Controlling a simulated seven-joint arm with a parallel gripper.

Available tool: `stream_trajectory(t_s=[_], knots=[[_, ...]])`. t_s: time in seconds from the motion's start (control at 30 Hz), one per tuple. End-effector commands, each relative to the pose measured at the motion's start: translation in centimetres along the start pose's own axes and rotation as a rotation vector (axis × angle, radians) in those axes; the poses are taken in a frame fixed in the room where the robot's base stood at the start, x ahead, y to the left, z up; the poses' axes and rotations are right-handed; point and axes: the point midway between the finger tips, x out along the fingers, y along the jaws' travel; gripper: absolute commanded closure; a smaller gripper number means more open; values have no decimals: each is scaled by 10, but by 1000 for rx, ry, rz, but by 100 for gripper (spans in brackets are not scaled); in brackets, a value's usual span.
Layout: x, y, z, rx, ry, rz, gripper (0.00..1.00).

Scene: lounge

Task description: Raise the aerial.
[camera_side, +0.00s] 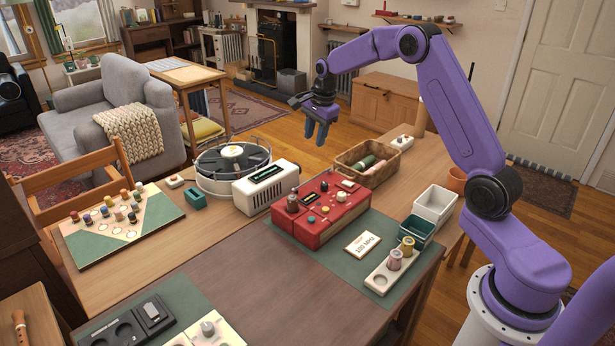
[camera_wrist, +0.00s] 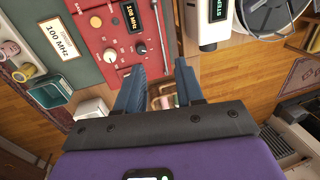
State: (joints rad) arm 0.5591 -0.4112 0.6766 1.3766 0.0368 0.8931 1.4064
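The red radio (camera_side: 322,212) lies on a green mat on the table, with knobs, buttons and a small display on its face. In the wrist view the radio (camera_wrist: 93,38) fills the upper left. A thin pale line (camera_wrist: 161,38) runs along its right edge; I cannot tell whether this is the aerial lying folded or just the edge. No raised aerial shows in either view. My gripper (camera_side: 317,134) hangs above and behind the radio, fingers down, well clear of it. In the wrist view its two fingers (camera_wrist: 160,72) are apart with nothing held between them.
A white device (camera_side: 266,186) and a round turntable-like unit (camera_side: 232,166) stand left of the radio. A wicker basket (camera_side: 385,172) is behind it. A "100 MHz" card (camera_side: 362,244), white bin (camera_side: 434,204), green bin (camera_side: 416,232) and spool holder (camera_side: 384,279) are to its right.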

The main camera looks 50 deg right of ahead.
Motion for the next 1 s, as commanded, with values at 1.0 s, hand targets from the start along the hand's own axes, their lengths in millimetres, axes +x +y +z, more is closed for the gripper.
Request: stream_trajectory(t_s=[1.0], knots=[[157,1,1,-4,0,1,63]])
